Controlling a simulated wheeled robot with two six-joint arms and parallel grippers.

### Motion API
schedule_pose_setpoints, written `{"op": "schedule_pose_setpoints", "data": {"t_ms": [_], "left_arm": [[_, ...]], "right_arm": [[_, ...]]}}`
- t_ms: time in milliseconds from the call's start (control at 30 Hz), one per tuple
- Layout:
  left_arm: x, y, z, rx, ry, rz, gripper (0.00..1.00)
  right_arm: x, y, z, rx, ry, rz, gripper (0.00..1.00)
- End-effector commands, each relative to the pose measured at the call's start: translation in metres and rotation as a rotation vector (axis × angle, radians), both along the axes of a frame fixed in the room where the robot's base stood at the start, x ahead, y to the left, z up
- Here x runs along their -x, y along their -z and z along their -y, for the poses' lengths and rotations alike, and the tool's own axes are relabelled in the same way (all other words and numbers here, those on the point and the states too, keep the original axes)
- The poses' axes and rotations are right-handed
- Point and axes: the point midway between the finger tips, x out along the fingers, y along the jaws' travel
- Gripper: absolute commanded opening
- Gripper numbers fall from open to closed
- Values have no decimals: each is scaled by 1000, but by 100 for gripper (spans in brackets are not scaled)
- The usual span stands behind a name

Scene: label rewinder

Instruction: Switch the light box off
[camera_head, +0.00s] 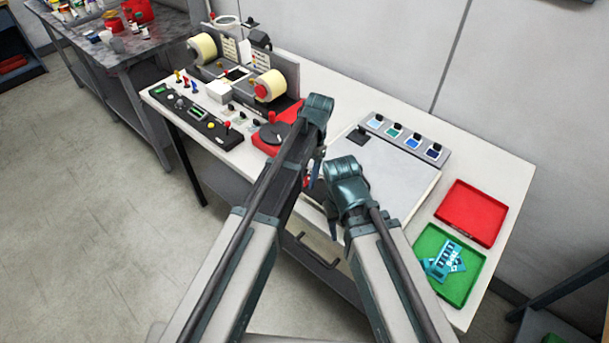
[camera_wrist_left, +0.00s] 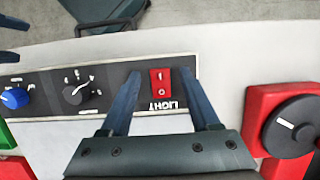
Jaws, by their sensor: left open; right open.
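The light box (camera_head: 388,172) is a flat pale panel on the bench in the head view; I cannot tell whether it glows. In the left wrist view, a red rocker switch (camera_wrist_left: 160,82) sits on a dark control strip, beside the word LIGHT, which reads upside down. Its pressed side is unclear. My left gripper (camera_wrist_left: 158,76) is open, its fingers on either side of the switch in the picture, holding nothing. Contact cannot be told. In the head view its arm hides the strip. My right gripper (camera_head: 334,228) is open and empty near the bench's front edge.
A blue knob (camera_wrist_left: 14,98) and a black knob (camera_wrist_left: 80,90) share the strip. A red base with a black dial (camera_wrist_left: 297,125) stands close by. A red tray (camera_head: 470,212) and a green tray (camera_head: 436,243) with blue labels lie right. The rewinder (camera_head: 228,75) stands at the left.

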Motion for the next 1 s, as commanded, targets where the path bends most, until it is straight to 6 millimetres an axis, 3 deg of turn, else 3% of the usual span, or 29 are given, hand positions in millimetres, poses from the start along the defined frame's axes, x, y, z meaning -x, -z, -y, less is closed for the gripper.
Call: {"op": "schedule_pose_setpoints", "data": {"t_ms": [267,800,1000], "left_arm": [[-5,-25,4,0,1,0,62],[-22,-107,16,0,0,0,62],[-27,-129,20,0,0,0,62]], "right_arm": [[0,-25,0,0,-1,0,45],[0,-107,0,-1,4,0,45],[0,-129,0,-2,10,0,45]]}}
